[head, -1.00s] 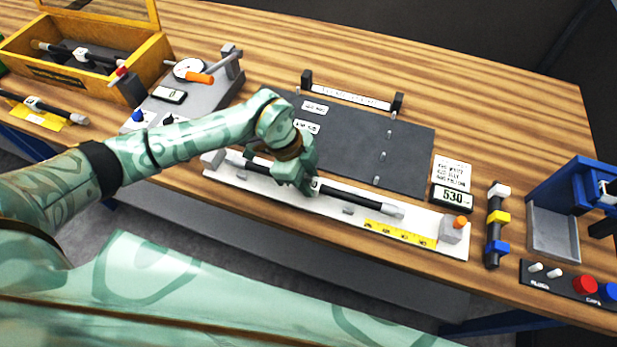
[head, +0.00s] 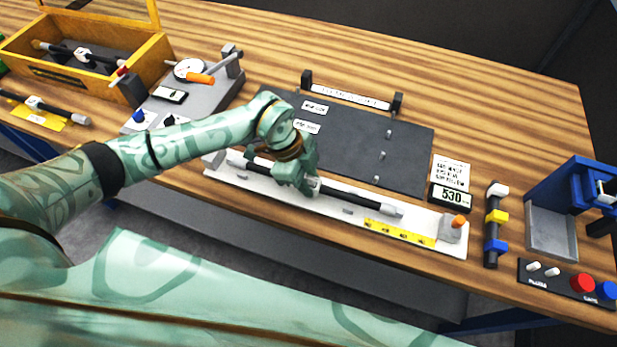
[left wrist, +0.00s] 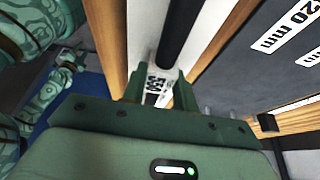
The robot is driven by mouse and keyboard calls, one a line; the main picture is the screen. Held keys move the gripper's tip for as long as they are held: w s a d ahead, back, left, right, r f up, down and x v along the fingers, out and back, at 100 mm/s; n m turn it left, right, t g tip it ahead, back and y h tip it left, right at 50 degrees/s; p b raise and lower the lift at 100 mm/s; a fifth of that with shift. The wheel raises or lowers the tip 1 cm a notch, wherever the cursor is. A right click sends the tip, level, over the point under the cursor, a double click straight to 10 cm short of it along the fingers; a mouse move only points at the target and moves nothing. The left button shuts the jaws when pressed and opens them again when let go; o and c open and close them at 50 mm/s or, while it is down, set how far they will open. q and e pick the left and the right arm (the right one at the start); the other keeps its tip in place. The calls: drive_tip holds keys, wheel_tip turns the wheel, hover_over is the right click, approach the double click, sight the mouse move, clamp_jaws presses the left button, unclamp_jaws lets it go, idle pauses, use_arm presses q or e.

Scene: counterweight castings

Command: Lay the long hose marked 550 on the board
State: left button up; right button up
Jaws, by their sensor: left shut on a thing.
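The long black hose (head: 350,194) with pale end fittings lies along the white measuring rail at the front of the table. A white tag reading 550 (left wrist: 152,84) shows on it in the left wrist view. My left gripper (head: 305,187) is shut on the hose near its middle, at the tag; its fingers also show in the left wrist view (left wrist: 155,92). The hose looks level and on or just above the rail; I cannot tell which. The dark grey board (head: 350,145) with small pegs and white labels lies just behind the rail.
The white rail (head: 290,200) has a yellow scale and an orange-knobbed end block (head: 453,228). A display reading 530 (head: 450,195) stands right of the board. A wooden box (head: 90,75) and dial fixture (head: 190,85) are left. A blue machine (head: 570,205) is right.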

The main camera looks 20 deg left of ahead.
use_arm(q)
drive_tip(key=shift+f, duration=0.5)
drive_tip(key=o, duration=1)
wheel_tip(320, 180, up, 7)
drive_tip(key=p, duration=0.7)
drive_tip(key=shift+r, duration=0.1)
